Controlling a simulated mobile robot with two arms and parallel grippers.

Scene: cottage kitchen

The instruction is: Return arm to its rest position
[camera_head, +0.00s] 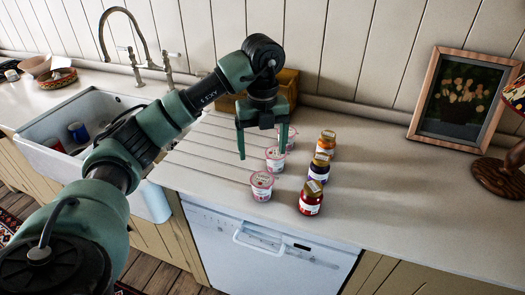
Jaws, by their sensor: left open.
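My left arm reaches in from the lower left and bends over the counter. Its gripper (262,145) points down with the two fingers apart, open, and nothing shows between them. It is in front of a wooden crate (289,83) and above or beside the pink-and-white yogurt cups. One cup (262,186) stands near the counter's front edge, another (275,159) behind it, and a third (290,138) is partly hidden by a finger. My right gripper is not in view.
Several jars stand in a row right of the cups, the nearest (311,198) red. A sink (95,125) with cups is at left. A framed picture (462,100) leans on the wall. The counter (400,190) is clear at right. A white dishwasher (265,250) is below.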

